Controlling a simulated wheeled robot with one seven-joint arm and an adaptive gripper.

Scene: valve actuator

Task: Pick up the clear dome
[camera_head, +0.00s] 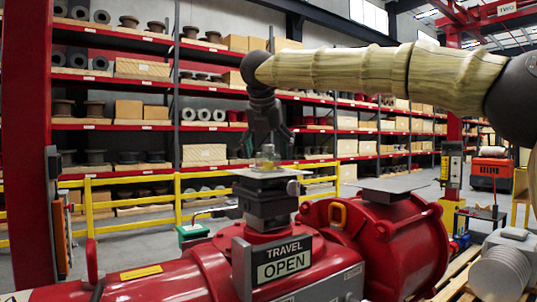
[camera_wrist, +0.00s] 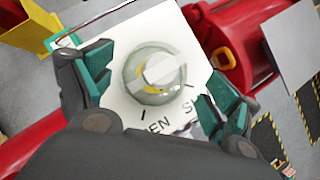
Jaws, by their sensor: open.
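The clear dome (camera_head: 267,155) sits on the flat plate (camera_head: 253,174) on top of the dark post of the red valve actuator (camera_head: 275,258). In the wrist view the dome (camera_wrist: 155,74) is round and see-through, with a pale bar and yellow parts showing in it, on a white plate (camera_wrist: 190,25) with black lettering. My gripper (camera_head: 268,142) is above the dome, pointing down. In the wrist view its green-padded fingers (camera_wrist: 157,92) are apart, one on each side of the dome, with gaps between. The dome's contact with the fingers does not show.
A sign (camera_head: 283,262) reading "TRAVEL OPEN" is on the actuator's front. A second flat plate (camera_head: 390,185) tops the red cylinder to the right. A yellow railing (camera_head: 130,203) and loaded shelves stand behind. A grey finned motor (camera_head: 503,268) is at lower right.

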